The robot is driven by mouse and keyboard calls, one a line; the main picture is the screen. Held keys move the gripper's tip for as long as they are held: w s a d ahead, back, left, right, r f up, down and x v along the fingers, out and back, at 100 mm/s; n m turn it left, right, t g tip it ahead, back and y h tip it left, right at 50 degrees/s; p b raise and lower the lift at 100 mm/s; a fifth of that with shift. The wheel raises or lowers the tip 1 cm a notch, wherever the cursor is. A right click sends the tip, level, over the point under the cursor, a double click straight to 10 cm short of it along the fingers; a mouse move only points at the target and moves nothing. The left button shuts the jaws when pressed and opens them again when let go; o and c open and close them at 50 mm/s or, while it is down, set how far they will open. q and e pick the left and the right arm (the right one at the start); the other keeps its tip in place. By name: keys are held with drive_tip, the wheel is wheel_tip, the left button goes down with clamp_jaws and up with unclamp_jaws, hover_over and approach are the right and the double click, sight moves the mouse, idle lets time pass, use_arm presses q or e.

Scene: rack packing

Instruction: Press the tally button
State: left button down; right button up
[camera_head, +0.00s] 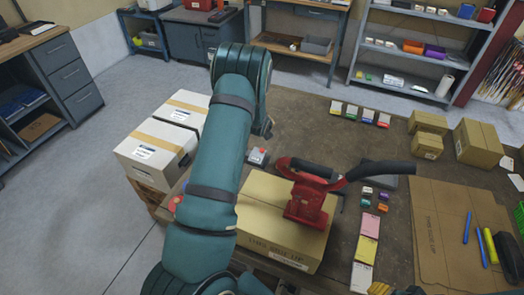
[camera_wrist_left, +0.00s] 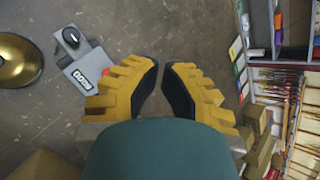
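The tally device (camera_head: 258,157) is a small grey box on the brown table, just right of my left forearm in the head view. In the left wrist view the grey tally device (camera_wrist_left: 88,68) shows a dark knob, a number display and a red button (camera_wrist_left: 106,73) partly behind a finger. My left gripper (camera_wrist_left: 161,66) has yellow fingers with black pads; a narrow empty gap shows between the tips. Its tips appear right of the device in that view, with no visible contact. Only a small yellow bit of my right gripper (camera_head: 380,289) shows at the bottom edge.
A cardboard box (camera_head: 270,250) bears a red tool with black handles (camera_head: 305,200), close to the tally device. Coloured cards (camera_head: 366,250), small cartons (camera_head: 428,124) and flat cardboard (camera_head: 440,220) lie to the right. White boxes (camera_head: 150,155) stand left.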

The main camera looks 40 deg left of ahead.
use_arm(q)
drive_tip(key=b, duration=0.3)
hover_over(262, 151)
drive_tip(key=w, duration=0.2)
drive_tip(key=f, duration=0.6)
drive_tip(key=shift+s+a+f, duration=0.15)
drive_tip(key=shift+a+f, duration=0.05)
drive_tip(key=shift+f, duration=0.2)
drive_tip(key=shift+f+b, duration=0.6)
drive_tip(key=shift+b, duration=0.1)
drive_tip(key=shift+f+b, duration=0.45)
drive_tip(key=shift+b, duration=0.1)
drive_tip(key=shift+f+b, duration=0.5)
drive_tip(key=shift+b, duration=0.05)
idle(0.4)
drive_tip(key=shift+r, duration=0.1)
idle(0.3)
drive_tip(key=shift+r+p, duration=0.45)
drive_tip(key=shift+r, duration=0.4)
